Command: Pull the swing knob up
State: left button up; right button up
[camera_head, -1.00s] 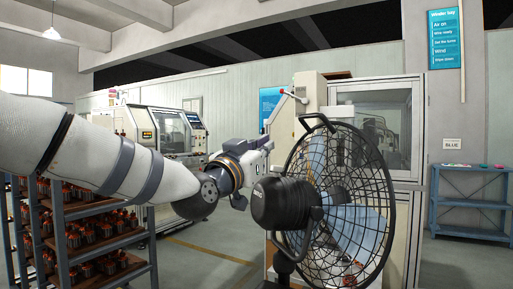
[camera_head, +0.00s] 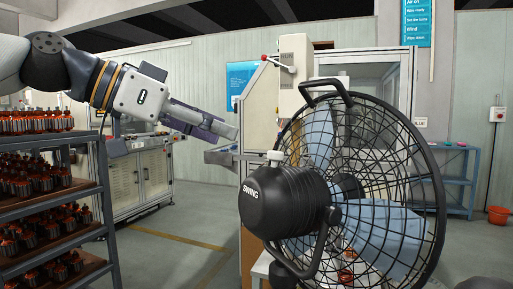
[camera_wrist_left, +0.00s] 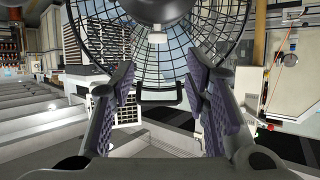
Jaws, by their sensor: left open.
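The swing knob (camera_head: 275,157) is a small white cap on top of the fan's black motor housing, which is marked SWING. In the left wrist view, the knob (camera_wrist_left: 157,38) shows near the top middle, beyond the fingertips. My left gripper (camera_head: 236,145) is open and empty, to the left of the knob and apart from it. In the left wrist view, its purple-padded fingers (camera_wrist_left: 161,72) are spread wide with the knob roughly between their lines. My right gripper is not in view.
The black fan cage (camera_head: 400,130) with its top handle (camera_head: 326,84) stands just right of the knob. A rack (camera_head: 55,188) of wound parts stands at the left. A machine cabinet (camera_head: 262,110) is behind the fan; a blue shelf (camera_head: 455,180) is at the right.

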aim_at(275, 160)
pick_arm(q)
jog(key=x, duration=1)
jog(key=shift+d+f, duration=0.15)
jog(key=shift+d, duration=0.2)
